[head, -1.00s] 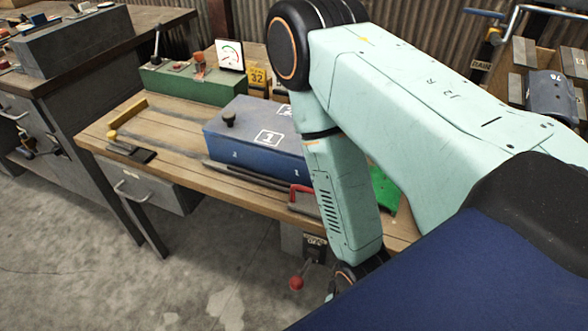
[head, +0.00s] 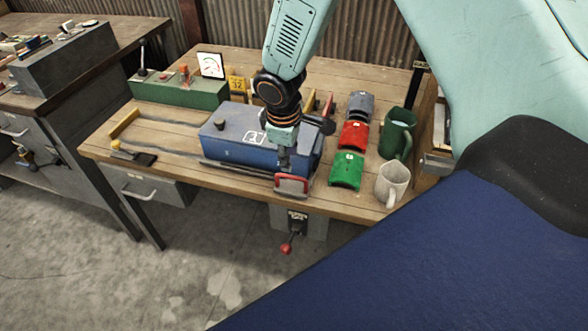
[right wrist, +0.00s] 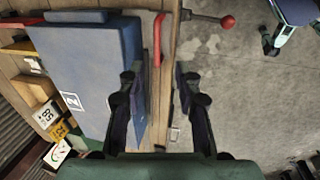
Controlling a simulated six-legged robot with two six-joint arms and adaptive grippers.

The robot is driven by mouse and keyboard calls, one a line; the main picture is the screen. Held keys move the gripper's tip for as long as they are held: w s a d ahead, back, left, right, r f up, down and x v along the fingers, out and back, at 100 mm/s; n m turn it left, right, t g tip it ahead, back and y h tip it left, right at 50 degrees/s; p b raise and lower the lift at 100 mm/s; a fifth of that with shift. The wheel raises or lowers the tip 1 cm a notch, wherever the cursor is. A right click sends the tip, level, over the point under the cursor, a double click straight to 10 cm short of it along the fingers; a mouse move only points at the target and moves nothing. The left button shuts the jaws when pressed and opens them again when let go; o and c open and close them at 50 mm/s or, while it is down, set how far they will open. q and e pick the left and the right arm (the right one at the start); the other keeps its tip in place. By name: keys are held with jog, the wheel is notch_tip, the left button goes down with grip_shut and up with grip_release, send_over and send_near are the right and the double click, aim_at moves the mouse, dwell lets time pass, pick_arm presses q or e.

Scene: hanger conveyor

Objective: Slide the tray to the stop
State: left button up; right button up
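The blue tray (head: 228,148), a box-like block with a black knob and a white number label on top, lies on the wooden bench. It also shows in the right wrist view (right wrist: 85,60). A yellow bar (head: 125,123), perhaps the stop, lies across the bench left of the tray, with a clear gap between. A red handle (head: 291,185) is at the tray's front right; it also shows in the right wrist view (right wrist: 158,40). My right gripper (head: 288,160) is over the tray's right end, fingers pointing down. In the right wrist view it is open and empty (right wrist: 157,74). My left gripper is not in view.
Green, red and dark curved pieces (head: 352,136) stand right of the tray, beside a green mug (head: 396,135) and a white mug (head: 391,182). A green box with a gauge (head: 180,90) is behind. A red-knobbed lever (head: 286,248) hangs below the bench front.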

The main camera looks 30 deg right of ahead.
aim_at(292, 177)
jog(key=x, duration=0.4)
jog(key=b+x, duration=0.1)
jog(key=x, duration=0.1)
jog(key=shift+w+f, duration=0.25)
jog(key=shift+w, duration=0.2)
jog(key=shift+s+d+f, duration=0.1)
jog(key=shift+d+f, duration=0.25)
jog(key=shift+f, duration=0.6)
jog(key=shift+a, duration=0.15)
jog(key=c, duration=0.3)
grip_shut()
